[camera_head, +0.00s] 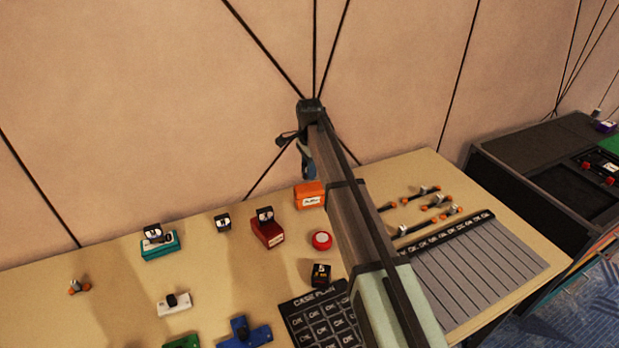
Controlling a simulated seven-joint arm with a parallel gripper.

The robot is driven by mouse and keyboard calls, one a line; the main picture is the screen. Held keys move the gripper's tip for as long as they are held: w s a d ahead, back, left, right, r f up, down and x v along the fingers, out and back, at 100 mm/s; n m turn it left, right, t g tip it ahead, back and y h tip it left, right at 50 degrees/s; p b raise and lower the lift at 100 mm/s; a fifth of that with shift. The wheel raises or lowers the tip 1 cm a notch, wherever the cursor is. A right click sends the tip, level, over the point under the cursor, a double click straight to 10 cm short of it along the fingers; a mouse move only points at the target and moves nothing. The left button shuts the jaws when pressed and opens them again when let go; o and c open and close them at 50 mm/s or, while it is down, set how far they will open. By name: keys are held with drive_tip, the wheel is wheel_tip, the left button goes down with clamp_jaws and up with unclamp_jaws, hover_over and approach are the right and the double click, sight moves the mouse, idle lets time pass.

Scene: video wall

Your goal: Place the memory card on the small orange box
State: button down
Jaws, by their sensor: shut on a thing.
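The small orange box (309,197) with a white label sits near the back edge of the table, left of my forearm. My gripper (300,143) is raised above and behind it in the picture, against the wall. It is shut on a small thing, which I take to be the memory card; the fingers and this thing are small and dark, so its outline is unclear. A bluish piece (308,162) hangs below the gripper, apart from the box; I cannot tell whether it is finger or card. The top of the orange box looks bare.
A red box (268,234) and a teal box (160,247) carry black-and-white items. A red round button (321,240) and a black block (320,274) stand near my arm. Orange-ended parts and a grey ribbed panel (480,270) lie right. The back wall is close behind.

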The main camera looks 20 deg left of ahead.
drive_tip(key=shift+f, duration=1.85)
drive_tip(key=shift+f, duration=0.15)
drive_tip(key=c, duration=0.9)
unclamp_jaws()
wheel_tip(320, 180, up, 12)
drive_tip(key=shift+r, duration=0.2)
drive_tip(key=shift+o, duration=0.4)
